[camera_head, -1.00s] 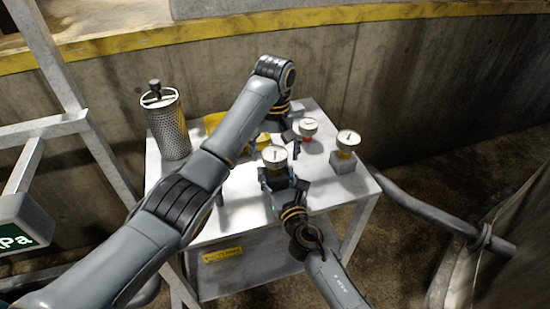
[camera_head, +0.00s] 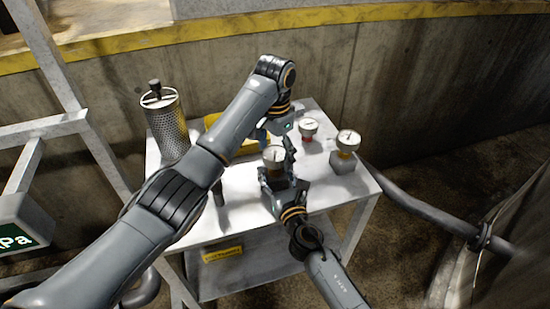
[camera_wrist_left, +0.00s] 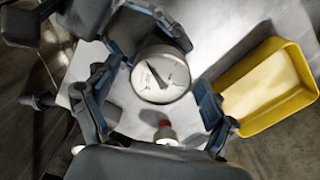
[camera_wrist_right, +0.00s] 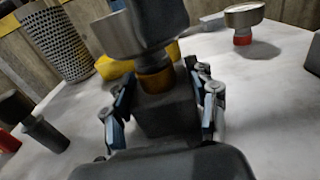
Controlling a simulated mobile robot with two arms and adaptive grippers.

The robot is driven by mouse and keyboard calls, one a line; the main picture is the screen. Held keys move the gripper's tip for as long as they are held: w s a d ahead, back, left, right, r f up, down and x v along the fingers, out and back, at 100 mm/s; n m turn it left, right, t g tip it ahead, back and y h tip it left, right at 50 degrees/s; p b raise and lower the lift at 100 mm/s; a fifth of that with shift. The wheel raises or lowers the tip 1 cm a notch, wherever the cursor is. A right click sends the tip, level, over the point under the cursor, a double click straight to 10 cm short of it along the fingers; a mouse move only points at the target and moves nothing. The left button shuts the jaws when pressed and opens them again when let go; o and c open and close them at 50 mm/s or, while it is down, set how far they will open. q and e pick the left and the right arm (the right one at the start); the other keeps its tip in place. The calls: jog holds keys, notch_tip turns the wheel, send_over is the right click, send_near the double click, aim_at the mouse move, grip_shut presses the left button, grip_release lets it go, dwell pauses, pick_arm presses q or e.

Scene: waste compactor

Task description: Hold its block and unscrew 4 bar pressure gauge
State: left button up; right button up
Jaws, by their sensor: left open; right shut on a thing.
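A round white-faced pressure gauge (camera_head: 274,155) with a brass base stands upright on a grey block (camera_wrist_right: 165,118) on the table. Its dial (camera_wrist_left: 160,74) faces up in the left wrist view; I cannot read the numbers with certainty. My right gripper (camera_head: 279,184) is shut on the block, with a finger on either side of it in the right wrist view (camera_wrist_right: 163,108). My left gripper (camera_head: 284,143) is open over the gauge. In the left wrist view its fingers (camera_wrist_left: 155,105) are spread to either side of the dial, apart from it. The left gripper partly hides the gauge in the right wrist view.
On the white table (camera_head: 240,207), a red-based gauge (camera_head: 308,128) and another gauge on a block (camera_head: 347,142) stand to the right. A perforated metal cylinder (camera_head: 166,125) and a yellow tray (camera_head: 219,122) are at the left and back. A dark-handled tool (camera_head: 219,192) stands in front.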

pick_arm(q)
jog(key=m, duration=0.4)
jog(key=shift+m, duration=0.4)
jog(key=m, duration=0.5)
jog(key=shift+m, duration=0.3)
jog(key=shift+c, duration=0.4)
jog(key=c, duration=1.2)
jog(key=n, duration=0.5)
jog(key=n, duration=0.5)
